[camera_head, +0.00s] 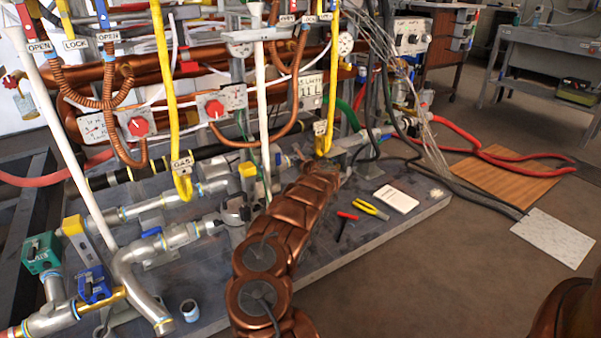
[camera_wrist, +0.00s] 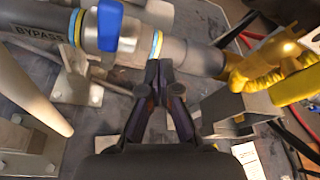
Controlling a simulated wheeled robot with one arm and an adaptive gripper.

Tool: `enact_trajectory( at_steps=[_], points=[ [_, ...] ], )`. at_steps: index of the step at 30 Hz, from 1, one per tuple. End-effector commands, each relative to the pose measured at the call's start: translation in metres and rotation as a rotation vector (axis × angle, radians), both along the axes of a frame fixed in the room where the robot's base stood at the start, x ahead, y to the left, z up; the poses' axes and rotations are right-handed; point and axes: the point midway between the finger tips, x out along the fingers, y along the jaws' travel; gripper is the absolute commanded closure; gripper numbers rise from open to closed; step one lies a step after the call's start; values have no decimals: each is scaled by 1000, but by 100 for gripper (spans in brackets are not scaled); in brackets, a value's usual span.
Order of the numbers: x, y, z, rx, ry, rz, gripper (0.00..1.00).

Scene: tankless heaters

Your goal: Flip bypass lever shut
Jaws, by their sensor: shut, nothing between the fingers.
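In the wrist view, a grey pipe carries a BYPASS label (camera_wrist: 40,36). To the right of the label, a blue lever (camera_wrist: 110,24) sits on the pipe's valve body, between yellow-and-blue bands. The lever points across the pipe in the picture, and its upper end is cut off by the frame. My gripper (camera_wrist: 158,66) is shut and empty. Its tips overlap the pipe's lower edge, right of and below the lever; contact cannot be told. In the head view, my copper-coloured arm reaches over the grey bench (camera_head: 340,235), and the gripper's fingers are not clear.
A yellow fitting (camera_wrist: 270,62) and a grey bracket (camera_wrist: 240,112) stand right of my gripper. A pale post (camera_wrist: 30,85) is on the left. Pliers (camera_head: 371,209) and a white card (camera_head: 396,198) lie on the bench.

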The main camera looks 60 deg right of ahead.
Motion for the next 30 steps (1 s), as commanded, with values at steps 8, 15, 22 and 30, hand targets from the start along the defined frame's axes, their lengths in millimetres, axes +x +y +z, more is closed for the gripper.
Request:
enact_trajectory(
  at_steps=[8,15,22,30],
  points=[
    [-16,19,2,3,-4,0,100],
    [-34,35,3,0,-3,-1,100],
    [-47,44,0,4,-4,-4,100],
    [-52,54,0,2,-4,2,100]
  ],
)
